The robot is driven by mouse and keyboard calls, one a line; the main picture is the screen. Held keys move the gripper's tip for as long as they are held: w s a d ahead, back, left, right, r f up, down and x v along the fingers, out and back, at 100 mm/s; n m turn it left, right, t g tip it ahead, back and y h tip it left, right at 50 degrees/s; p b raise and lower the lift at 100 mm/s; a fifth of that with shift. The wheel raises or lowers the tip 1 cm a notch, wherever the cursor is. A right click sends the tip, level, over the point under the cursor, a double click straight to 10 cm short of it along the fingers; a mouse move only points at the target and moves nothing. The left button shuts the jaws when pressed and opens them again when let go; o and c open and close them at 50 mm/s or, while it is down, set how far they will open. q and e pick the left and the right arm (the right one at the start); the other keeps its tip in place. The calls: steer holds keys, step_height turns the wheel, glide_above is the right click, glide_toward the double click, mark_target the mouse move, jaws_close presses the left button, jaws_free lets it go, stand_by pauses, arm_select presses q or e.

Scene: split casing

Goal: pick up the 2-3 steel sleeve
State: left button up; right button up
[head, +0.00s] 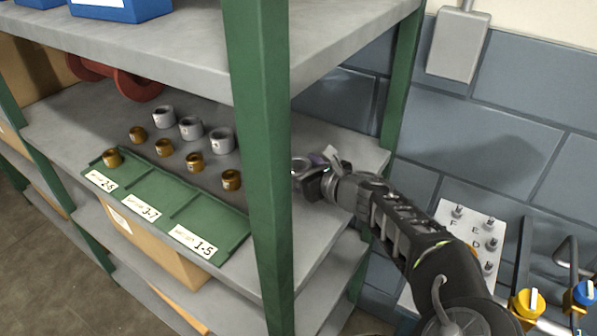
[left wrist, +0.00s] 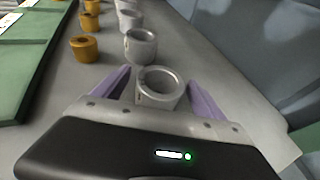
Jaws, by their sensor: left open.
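A grey steel sleeve (left wrist: 159,88) stands upright on the shelf between the fingers of my left gripper (left wrist: 157,92) in the left wrist view. The purple fingers are open, one on each side of it. In the head view that sleeve (head: 300,167) shows just right of the green post, at the tip of my left gripper (head: 314,172). More steel sleeves stand in a row behind, the nearest (left wrist: 140,46) just beyond the gripper; they also show in the head view (head: 221,140). I cannot read a 2-3 mark on any sleeve. My right gripper is not in view.
A row of brass sleeves (head: 195,162) stands beside the steel ones. The green post (head: 262,150) stands close left of my gripper. An upper shelf (head: 180,50) hangs above.

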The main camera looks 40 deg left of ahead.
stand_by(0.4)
arm_select(q)
jaws_close()
stand_by(0.7)
